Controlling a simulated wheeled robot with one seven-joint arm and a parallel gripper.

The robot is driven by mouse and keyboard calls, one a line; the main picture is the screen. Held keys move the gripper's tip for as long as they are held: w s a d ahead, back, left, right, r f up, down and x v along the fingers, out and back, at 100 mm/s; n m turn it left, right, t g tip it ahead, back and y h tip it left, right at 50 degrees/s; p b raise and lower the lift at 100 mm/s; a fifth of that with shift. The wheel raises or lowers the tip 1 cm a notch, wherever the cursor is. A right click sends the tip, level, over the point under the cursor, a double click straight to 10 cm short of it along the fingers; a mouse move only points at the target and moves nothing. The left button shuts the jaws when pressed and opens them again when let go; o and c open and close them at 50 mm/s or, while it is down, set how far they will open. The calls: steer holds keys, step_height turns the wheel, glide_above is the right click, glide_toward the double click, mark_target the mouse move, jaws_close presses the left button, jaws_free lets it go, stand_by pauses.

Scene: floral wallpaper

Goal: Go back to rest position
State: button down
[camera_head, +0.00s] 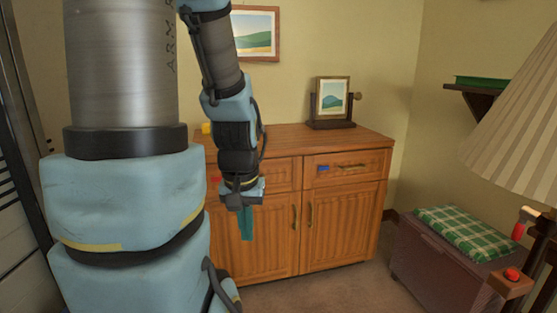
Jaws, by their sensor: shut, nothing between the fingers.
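My gripper (245,224) hangs below my blue and grey arm, left of the middle of the picture. It points down in front of the wooden cabinet (275,237) and appears shut and empty. A narrow teal shape forms its lower end; the fingers are too small to make out singly. My large upper arm fills the left side and hides the cabinet's left part.
A framed landscape on a dark stand (332,101) and a small yellow object (206,128) are on the cabinet top. A chest with a green checked cushion (456,230) stands at right, near a striped lampshade (517,125). Carpet (330,290) is clear before the cabinet.

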step_height(320, 180, up, 14)
steer(key=p, duration=1.2)
